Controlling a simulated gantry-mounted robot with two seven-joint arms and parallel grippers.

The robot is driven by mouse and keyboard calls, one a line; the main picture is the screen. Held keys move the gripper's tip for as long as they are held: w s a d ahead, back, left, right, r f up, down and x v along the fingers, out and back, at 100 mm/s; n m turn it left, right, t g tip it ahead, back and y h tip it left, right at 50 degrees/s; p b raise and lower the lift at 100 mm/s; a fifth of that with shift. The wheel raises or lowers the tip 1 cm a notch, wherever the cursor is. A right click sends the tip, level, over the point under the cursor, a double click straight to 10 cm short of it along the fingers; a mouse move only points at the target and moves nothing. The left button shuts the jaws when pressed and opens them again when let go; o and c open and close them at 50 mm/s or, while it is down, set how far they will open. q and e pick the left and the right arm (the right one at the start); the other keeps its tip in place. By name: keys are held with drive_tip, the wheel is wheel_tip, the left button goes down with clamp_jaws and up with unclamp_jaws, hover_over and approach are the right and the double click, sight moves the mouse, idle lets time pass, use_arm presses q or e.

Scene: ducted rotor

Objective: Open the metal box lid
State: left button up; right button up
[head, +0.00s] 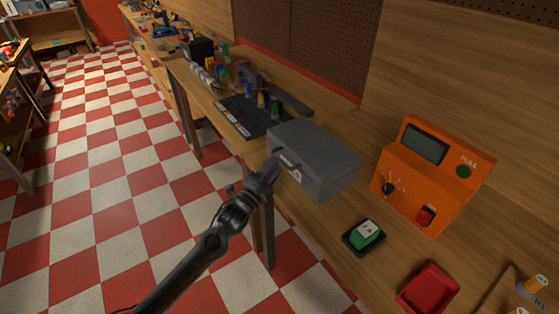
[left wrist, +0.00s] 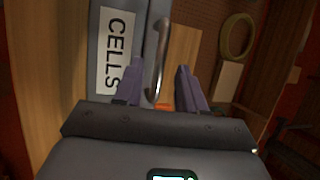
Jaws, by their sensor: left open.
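The grey metal box (head: 340,178) sits on the wooden bench, and its lid (head: 315,146) looks shut. In the left wrist view the box front (left wrist: 92,60) carries a white label (left wrist: 115,48) reading CELLS. A curved metal handle (left wrist: 160,50) stands out beside the label. My left gripper (head: 275,166) is at the front of the box. In the left wrist view its open purple fingers (left wrist: 157,82) stand on either side of the handle's near end, with a gap to the right finger. My right gripper is out of view.
An orange device (head: 425,172) with a screen and knob stands right of the box. A green block on a black base (head: 364,235) and a red tray (head: 428,290) lie nearer. A dark mat (head: 250,116) with small bottles is behind the box. Free floor lies left of the bench.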

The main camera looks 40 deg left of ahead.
use_arm(q)
drive_tip(key=shift+w+a+r, duration=0.1)
drive_tip(key=shift+w+r, duration=0.1)
drive_tip(key=shift+w, duration=0.8)
drive_tip(key=shift+w+a+r, duration=0.1)
drive_tip(key=shift+w+r, duration=0.05)
drive_tip(key=shift+w, duration=0.8)
clamp_jaws()
